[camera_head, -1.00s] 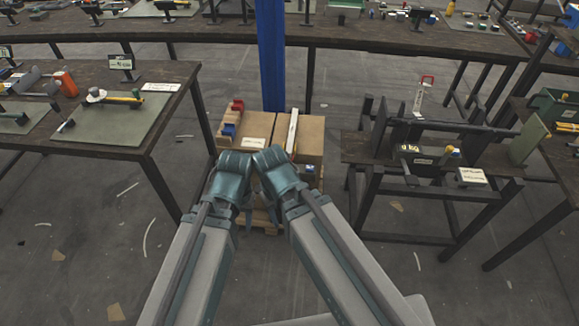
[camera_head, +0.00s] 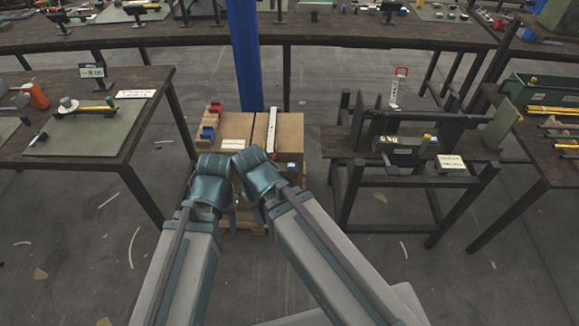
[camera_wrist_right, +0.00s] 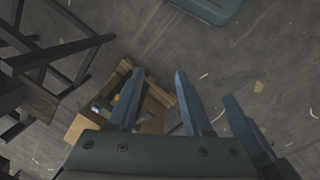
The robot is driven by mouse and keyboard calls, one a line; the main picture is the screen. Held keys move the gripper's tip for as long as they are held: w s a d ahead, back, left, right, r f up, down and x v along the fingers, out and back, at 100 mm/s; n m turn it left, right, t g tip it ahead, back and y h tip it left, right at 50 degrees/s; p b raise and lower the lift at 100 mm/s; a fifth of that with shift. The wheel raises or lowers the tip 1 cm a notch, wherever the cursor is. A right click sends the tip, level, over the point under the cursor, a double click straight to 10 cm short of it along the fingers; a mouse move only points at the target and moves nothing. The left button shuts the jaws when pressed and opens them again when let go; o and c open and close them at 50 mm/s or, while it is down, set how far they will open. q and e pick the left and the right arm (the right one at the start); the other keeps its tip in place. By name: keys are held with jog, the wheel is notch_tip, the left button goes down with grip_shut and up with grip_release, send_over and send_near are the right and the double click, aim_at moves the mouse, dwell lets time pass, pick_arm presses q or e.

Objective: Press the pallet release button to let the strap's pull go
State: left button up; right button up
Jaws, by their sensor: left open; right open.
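The pallet (camera_head: 256,222) stands on the floor ahead with two brown cartons (camera_head: 236,130) on it. A pale strip (camera_head: 271,130) runs over the right carton; I cannot tell whether it is the strap. Small red and blue parts (camera_head: 208,133) sit at the pallet's left side. A small blue and white part (camera_head: 291,167) is on the right carton's near face. I cannot tell which part is the release button. My left gripper (camera_head: 229,208) is mostly hidden below its arm, in front of the pallet. My right gripper (camera_wrist_right: 159,78) is open and empty above the pallet load in the right wrist view.
A blue post (camera_head: 244,55) rises behind the cartons. A table (camera_head: 150,110) with tools stands at left, a dark bench with a fixture (camera_head: 408,150) at right, and a long table (camera_head: 340,30) behind. Open floor (camera_head: 80,240) lies around the pallet.

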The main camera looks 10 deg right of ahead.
jog(key=shift+c, duration=0.2)
grip_shut()
dwell(1.7)
